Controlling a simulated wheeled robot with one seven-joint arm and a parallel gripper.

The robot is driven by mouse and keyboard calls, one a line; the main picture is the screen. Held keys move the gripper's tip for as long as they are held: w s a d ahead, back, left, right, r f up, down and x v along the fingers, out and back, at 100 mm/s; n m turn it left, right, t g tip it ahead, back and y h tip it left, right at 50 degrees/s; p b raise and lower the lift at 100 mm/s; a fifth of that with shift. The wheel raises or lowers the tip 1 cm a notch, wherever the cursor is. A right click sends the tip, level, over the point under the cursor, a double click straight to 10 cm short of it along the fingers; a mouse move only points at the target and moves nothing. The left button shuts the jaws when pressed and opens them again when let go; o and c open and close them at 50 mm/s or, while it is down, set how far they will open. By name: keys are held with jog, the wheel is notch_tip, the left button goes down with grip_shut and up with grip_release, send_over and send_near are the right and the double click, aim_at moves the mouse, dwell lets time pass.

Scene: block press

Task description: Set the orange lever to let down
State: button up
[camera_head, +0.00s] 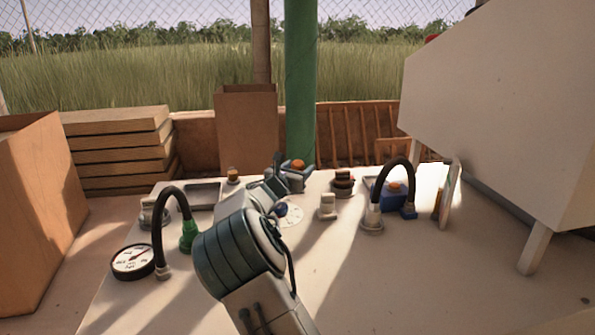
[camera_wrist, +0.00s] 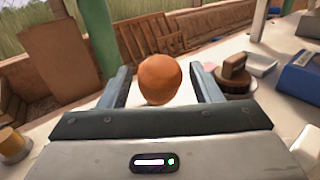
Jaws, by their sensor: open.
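The orange knob of the lever (camera_wrist: 160,79) shows in the wrist view between the two fingers of my gripper (camera_wrist: 160,85). The fingers stand apart on either side of it, with a gap visible on each side. In the head view my gripper (camera_head: 290,178) is at the far part of the white table, and the orange knob (camera_head: 298,165) shows at its end. The lever's shaft and base are hidden behind the knob and my gripper. Another orange-topped piece (camera_head: 394,187) sits on a blue box at the right; I cannot tell what it is.
A black hose (camera_head: 158,225) with a green fitting and a round gauge (camera_head: 133,260) are at the left. A second hose (camera_head: 398,162) arches at the right. The table's front right (camera_head: 430,280) is clear.

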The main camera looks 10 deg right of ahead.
jog(key=shift+w, duration=0.1)
grip_shut()
